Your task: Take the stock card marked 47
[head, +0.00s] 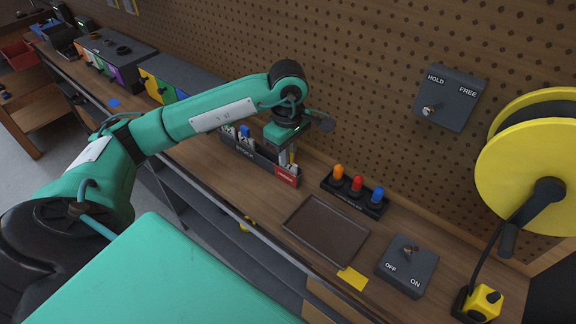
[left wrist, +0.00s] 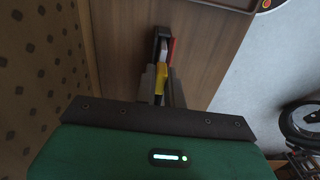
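A dark stock card rack (head: 262,166) stands on the bench against the pegboard. White cards (head: 243,139) with dark digits stand at its left end. A red card (head: 289,171) at the right end carries a light mark, too small to read surely. My left gripper (head: 288,157) reaches down into the right part of the rack. In the left wrist view its fingers (left wrist: 162,88) stand either side of a yellow card (left wrist: 160,82); whether they grip it is unclear. White and red cards show just beyond. I cannot read a 47. My right gripper is out of view.
Right of the rack is a holder (head: 354,195) with orange, red and blue knobs. A brown tray (head: 326,230), an OFF/ON switch box (head: 407,265) and a yellow reel (head: 530,165) follow. A HOLD/FREE box (head: 450,98) hangs on the pegboard.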

